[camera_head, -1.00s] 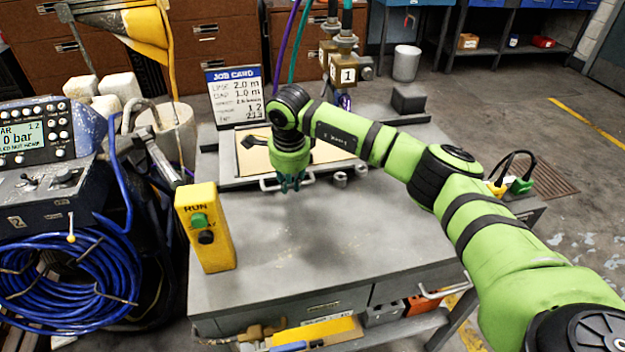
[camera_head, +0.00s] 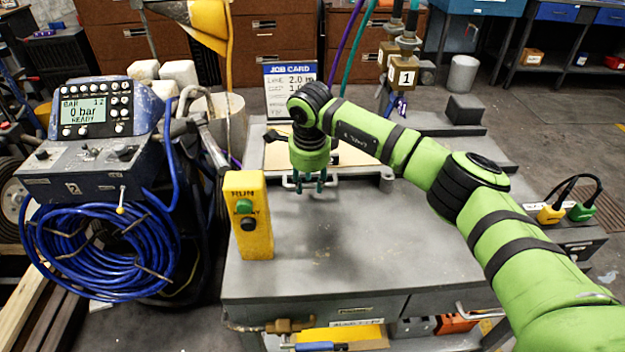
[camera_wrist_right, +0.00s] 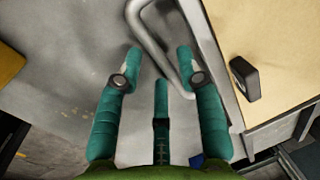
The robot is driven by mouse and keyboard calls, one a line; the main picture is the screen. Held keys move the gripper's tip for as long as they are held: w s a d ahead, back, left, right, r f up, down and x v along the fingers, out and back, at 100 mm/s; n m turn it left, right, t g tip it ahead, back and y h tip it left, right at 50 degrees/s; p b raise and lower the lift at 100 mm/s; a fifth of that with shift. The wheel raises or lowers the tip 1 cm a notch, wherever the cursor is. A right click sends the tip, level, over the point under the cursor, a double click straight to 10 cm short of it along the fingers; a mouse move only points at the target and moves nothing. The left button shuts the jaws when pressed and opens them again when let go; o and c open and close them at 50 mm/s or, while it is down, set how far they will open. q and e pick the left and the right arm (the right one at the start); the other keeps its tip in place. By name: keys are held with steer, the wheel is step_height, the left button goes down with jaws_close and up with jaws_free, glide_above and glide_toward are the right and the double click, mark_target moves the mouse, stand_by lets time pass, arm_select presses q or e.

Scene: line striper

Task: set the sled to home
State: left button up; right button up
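The sled (camera_head: 344,155) is a flat tan-topped plate with a pale bent handle (camera_head: 336,180) on its front edge, at the back of the grey bench. My right gripper (camera_head: 308,184) points down at the handle. In the right wrist view its teal fingers (camera_wrist_right: 157,68) are spread, with the grey handle bar (camera_wrist_right: 158,45) passing between the fingertips; whether they touch it I cannot tell. A black knob (camera_wrist_right: 245,78) sits on the sled. The control panel display (camera_head: 86,113) reads 0 bar and READY. My left gripper is not in view.
A yellow box (camera_head: 249,225) with a green and a black button stands at the bench's front left. The job card (camera_head: 290,90) stands behind the sled. Coiled blue hose (camera_head: 100,250) hangs under the panel. The bench's front middle (camera_head: 350,245) is clear.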

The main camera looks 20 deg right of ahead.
steer(key=shift+d+r, duration=0.1)
step_height(320, 180, up, 12)
steer(key=s, duration=0.2)
steer(key=shift+a+f, duration=0.2)
steer(key=shift+a, duration=0.15)
steer(key=shift+s, duration=0.1)
